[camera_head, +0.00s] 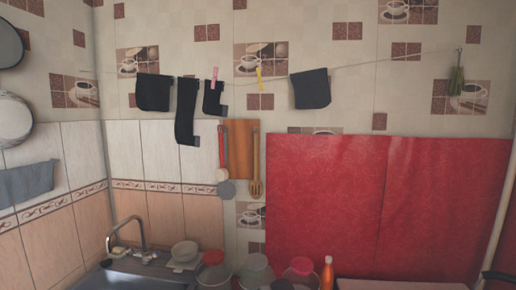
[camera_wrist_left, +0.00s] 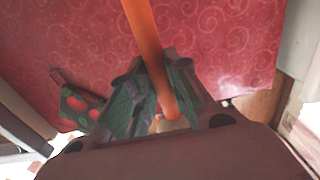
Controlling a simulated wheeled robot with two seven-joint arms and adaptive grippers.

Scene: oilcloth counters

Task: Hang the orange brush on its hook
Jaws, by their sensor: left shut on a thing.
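The orange brush shows in the left wrist view as a smooth orange handle (camera_wrist_left: 146,45). It runs from the top edge down between the fingers of my left gripper (camera_wrist_left: 157,80), which is shut on it. The brush head is not clearly seen. No gripper and no brush can be made out in the head view. Red-handled utensils (camera_head: 222,150) and a wooden spatula (camera_head: 255,180) hang on the wall by a wooden board (camera_head: 240,140). I cannot tell which hook belongs to the brush.
A red patterned cloth (camera_head: 330,200) covers the wall at right. A sink (camera_head: 140,278), bowls (camera_head: 184,252) and an orange bottle (camera_head: 327,272) line the bottom. Dark cloths (camera_head: 311,88) hang on a line above. A green spotted item (camera_wrist_left: 80,105) lies beside my left gripper.

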